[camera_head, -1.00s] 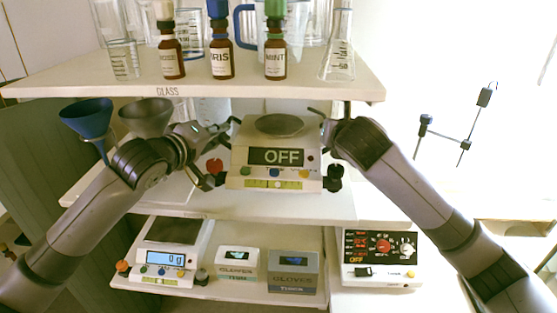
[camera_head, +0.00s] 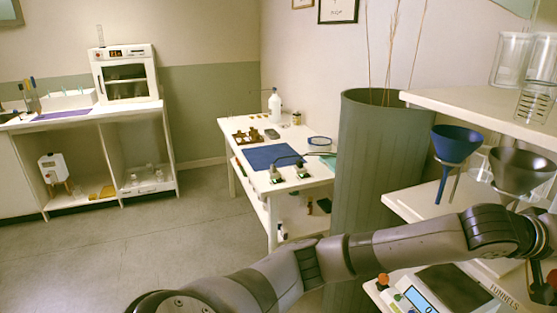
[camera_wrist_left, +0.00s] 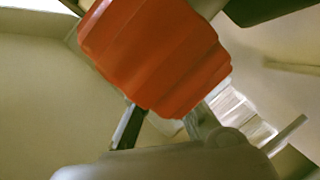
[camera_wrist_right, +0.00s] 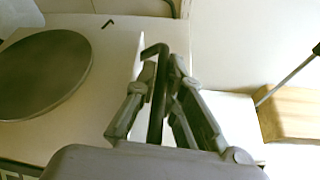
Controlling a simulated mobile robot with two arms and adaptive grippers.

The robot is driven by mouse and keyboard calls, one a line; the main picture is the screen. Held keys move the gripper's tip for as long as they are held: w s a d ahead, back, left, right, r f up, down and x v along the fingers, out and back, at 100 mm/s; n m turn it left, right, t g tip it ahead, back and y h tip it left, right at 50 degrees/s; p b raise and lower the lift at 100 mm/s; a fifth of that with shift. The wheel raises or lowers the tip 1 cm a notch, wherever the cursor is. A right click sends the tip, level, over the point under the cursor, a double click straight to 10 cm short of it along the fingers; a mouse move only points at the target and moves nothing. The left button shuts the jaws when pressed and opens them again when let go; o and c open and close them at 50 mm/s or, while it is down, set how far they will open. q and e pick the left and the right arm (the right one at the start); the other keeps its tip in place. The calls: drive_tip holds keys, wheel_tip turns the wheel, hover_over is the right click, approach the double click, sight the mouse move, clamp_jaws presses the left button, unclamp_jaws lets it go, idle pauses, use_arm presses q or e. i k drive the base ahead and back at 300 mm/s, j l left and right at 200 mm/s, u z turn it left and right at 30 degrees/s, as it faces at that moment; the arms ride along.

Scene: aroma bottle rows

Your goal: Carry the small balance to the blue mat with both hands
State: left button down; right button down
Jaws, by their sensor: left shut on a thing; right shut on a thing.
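The blue mat (camera_head: 270,157) lies on a white table (camera_head: 240,128) in the middle of the head view, well away from the shelf.
A tall grey-green bin (camera_head: 380,170) stands between the table and the shelf. A blue funnel (camera_head: 456,143) and a grey funnel (camera_head: 520,170) are near my left arm. Wired devices (camera_head: 287,172) stand at the mat's front edge. The floor (camera_head: 190,245) left of the table is clear.

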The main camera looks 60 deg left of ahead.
sight(273, 155)
drive_tip(key=k+u, duration=0.1)
drive_tip(key=k, duration=0.5)
drive_tip(key=u, duration=2)
drive_tip(key=i+u, duration=0.15)
drive_tip(key=u, duration=0.25)
drive_tip(key=i+u, duration=0.15)
drive_tip(key=u, duration=0.25)
drive_tip(key=i+l, duration=0.3)
drive_tip(key=i, duration=0.15)
drive_tip(key=i+l, duration=0.3)
drive_tip(key=i, duration=0.15)
drive_tip(key=i+l, duration=0.15)
drive_tip(key=i, duration=0.3)
drive_tip(key=i+l, duration=0.1)
drive_tip(key=i, duration=2.3)
